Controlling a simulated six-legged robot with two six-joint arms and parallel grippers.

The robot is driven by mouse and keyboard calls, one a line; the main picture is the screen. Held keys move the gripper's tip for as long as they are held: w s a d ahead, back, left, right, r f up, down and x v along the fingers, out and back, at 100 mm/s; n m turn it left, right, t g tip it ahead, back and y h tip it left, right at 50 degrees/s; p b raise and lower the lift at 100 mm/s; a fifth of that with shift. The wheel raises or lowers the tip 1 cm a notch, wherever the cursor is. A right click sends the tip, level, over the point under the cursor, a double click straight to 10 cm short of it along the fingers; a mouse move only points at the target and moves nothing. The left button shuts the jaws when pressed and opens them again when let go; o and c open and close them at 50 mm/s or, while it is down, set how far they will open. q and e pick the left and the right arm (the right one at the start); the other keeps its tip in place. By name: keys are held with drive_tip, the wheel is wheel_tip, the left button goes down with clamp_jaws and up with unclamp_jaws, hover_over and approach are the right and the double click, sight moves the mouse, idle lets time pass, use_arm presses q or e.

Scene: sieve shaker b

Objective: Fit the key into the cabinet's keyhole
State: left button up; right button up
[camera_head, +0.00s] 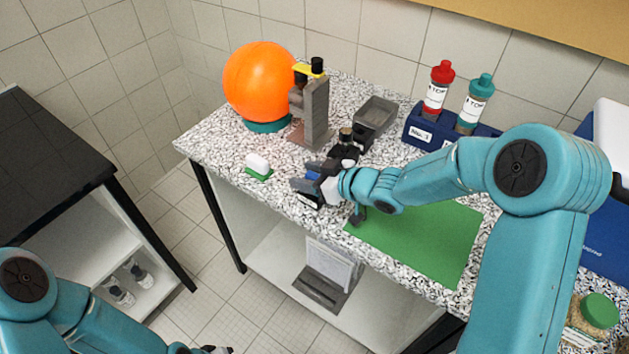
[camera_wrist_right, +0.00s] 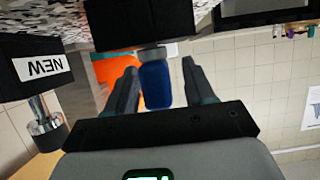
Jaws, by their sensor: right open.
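My right gripper (camera_head: 309,178) is open over the front edge of the speckled bench. In the right wrist view its two fingers (camera_wrist_right: 159,63) stand apart, with a blue object with a grey end (camera_wrist_right: 155,85) showing between them; I cannot tell whether it touches either finger. I cannot make out a key or a keyhole for certain. My left gripper (camera_head: 216,349) is only partly in view at the bottom edge.
The speckled bench (camera_head: 222,152) holds an orange ball (camera_head: 260,82), a grey stand (camera_head: 314,108), a grey tray (camera_head: 375,117), a bottle rack (camera_head: 421,130) and a green mat (camera_head: 430,245). A white-and-green block (camera_head: 258,166) lies left of the gripper. A black table (camera_head: 45,150) stands left across a gap.

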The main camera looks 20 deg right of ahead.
clamp_jaws()
drive_tip(key=shift+r, duration=0.1)
drive_tip(key=shift+r, duration=0.55)
wheel_tip(320, 180, up, 19)
drive_tip(key=p, duration=0.7)
drive_tip(key=m+t+h+b, duration=0.1)
drive_tip(key=m+t+h, duration=0.2)
drive_tip(key=m+h, duration=0.35)
hover_over(308, 172)
drive_tip(key=s, duration=0.3)
wheel_tip(308, 172, down, 14)
drive_tip(key=shift+m+h, duration=0.55)
drive_tip(key=shift+h, duration=0.3)
drive_tip(key=d, duration=0.4)
drive_tip(key=shift+s+d+f, duration=0.1)
drive_tip(key=shift+s+d, duration=0.05)
drive_tip(key=shift+d, duration=0.15)
